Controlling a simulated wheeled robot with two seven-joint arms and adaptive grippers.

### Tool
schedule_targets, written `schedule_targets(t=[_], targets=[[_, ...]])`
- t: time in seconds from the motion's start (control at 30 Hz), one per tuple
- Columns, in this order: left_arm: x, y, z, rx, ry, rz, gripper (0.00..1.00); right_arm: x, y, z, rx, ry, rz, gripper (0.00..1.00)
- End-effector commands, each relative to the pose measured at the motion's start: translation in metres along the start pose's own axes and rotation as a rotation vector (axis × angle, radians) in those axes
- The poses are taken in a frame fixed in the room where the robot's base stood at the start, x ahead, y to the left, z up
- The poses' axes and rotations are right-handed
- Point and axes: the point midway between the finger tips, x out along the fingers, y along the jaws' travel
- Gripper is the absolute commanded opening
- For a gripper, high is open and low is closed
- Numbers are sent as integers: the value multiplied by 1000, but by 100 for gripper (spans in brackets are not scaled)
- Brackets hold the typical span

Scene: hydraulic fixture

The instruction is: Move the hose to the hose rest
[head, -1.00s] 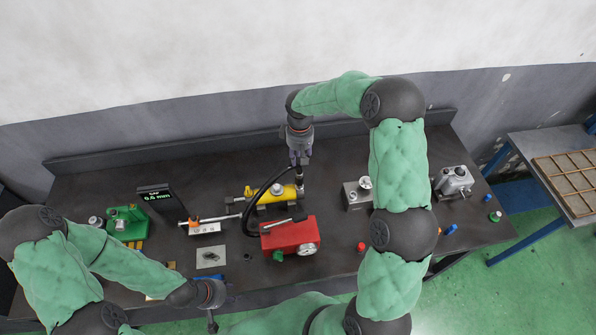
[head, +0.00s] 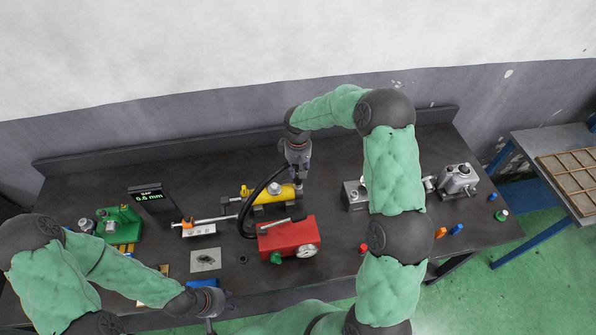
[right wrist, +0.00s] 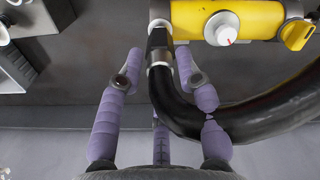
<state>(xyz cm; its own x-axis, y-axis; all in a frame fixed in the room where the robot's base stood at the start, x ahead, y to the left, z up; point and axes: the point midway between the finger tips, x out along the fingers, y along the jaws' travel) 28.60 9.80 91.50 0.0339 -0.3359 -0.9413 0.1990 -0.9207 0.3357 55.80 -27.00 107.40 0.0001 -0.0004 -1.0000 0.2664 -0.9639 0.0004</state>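The black hose (head: 248,205) arcs from the red pump unit (head: 288,238) up to my right gripper (head: 298,182), by the right end of the yellow cylinder (head: 262,195). In the right wrist view the hose's dark end fitting (right wrist: 160,48) lies between the fingers of my right gripper (right wrist: 159,58), with a narrow gap on each side. Its pale tip is close to the yellow cylinder (right wrist: 240,20); I cannot tell whether they are joined. My left gripper (head: 209,324) is at the bottom edge, away from the hose, its fingers too small to read. I cannot identify the hose rest.
A grey block (head: 352,196) stands right of the cylinder, partly behind my right arm. A grey machined unit (head: 457,181) is farther right. A display (head: 150,198) and a green fixture (head: 120,226) are at left. Small coloured caps lie on the right of the table.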

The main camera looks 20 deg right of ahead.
Motion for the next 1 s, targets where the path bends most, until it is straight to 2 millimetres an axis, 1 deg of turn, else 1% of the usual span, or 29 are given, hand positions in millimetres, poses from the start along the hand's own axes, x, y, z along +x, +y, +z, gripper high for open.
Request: schedule_targets(t=[0.1,0.13,0.17,0.2,0.23,0.27,0.57,1.0], targets=[[0,0,0,0,0,0,40,0,0,0,0,0,0,35],[0,0,0,0,0,0,40,0,0,0,0,0,0,30],[0,0,0,0,0,0,40,0,0,0,0,0,0,21],[0,0,0,0,0,0,40,0,0,0,0,0,0,10],[0,0,0,0,0,0,40,0,0,0,0,0,0,1],[0,0,0,0,0,0,40,0,0,0,0,0,0,0],[-1,0,0,0,0,0,40,-2,0,0,0,0,0,0],[-10,4,0,0,0,0,40,-20,0,0,0,1,0,0]])
